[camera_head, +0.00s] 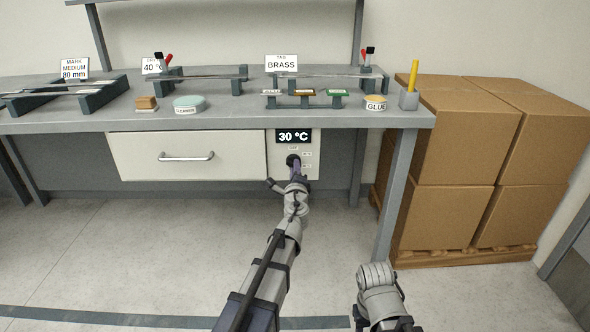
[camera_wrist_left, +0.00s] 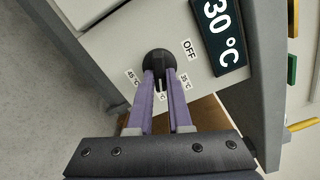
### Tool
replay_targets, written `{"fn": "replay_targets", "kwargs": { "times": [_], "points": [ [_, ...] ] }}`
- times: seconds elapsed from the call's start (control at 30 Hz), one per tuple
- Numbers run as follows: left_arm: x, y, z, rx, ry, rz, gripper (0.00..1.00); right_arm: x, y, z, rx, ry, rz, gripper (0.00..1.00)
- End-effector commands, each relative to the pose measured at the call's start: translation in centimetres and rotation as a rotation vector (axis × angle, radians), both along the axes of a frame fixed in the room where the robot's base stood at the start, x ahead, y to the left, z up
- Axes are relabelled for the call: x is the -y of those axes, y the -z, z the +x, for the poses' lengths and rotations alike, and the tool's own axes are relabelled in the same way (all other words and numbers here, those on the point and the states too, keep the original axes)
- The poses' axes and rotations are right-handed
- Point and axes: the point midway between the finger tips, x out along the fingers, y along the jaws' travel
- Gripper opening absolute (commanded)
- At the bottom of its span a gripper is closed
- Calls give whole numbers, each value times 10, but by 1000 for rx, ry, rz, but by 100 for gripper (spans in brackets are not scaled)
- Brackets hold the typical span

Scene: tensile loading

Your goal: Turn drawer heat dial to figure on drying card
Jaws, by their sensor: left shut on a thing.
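The heat dial (camera_wrist_left: 158,62) is a round black knob on the pale control panel beside the drawer (camera_head: 190,156). My left gripper (camera_wrist_left: 159,72) is shut on the dial, its purple fingers on either side of it; in the head view the gripper (camera_head: 294,168) reaches up to the panel and covers part of it. The display (camera_head: 294,136) above the dial reads 30 °C. Printed marks around the dial include OFF, 35 °C and 45 °C; one between the fingers is partly hidden. The drying card (camera_head: 153,66) stands on the bench, partly hidden, showing 40 °C.
The bench (camera_head: 225,120) holds a cleaner dish (camera_head: 189,103), a glue pot (camera_head: 375,103), a TAG BRASS card (camera_head: 281,63) and several metal rigs. Cardboard boxes (camera_head: 460,130) stand on a pallet at right. My right arm shows low in the head view, its fingers unseen.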

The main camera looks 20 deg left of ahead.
Motion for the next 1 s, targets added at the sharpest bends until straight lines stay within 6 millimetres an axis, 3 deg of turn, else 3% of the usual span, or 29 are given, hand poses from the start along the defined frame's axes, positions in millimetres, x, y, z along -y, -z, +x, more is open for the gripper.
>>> {"fn": "replay_targets", "kwargs": {
  "times": [0.3,0.83,0.87,1.0],
  "points": [
    [0,1,0,-29,1,101,0,0,1,0,0,0,0,50],
    [1,1,-1,-34,2,120,0,0,1,0,0,0,0,50],
    [1,1,-1,-34,2,119,18,0,1,0,0,0,0,50],
    [0,1,-1,-35,1,119,34,0,1,0,0,0,0,50]
  ]
}}
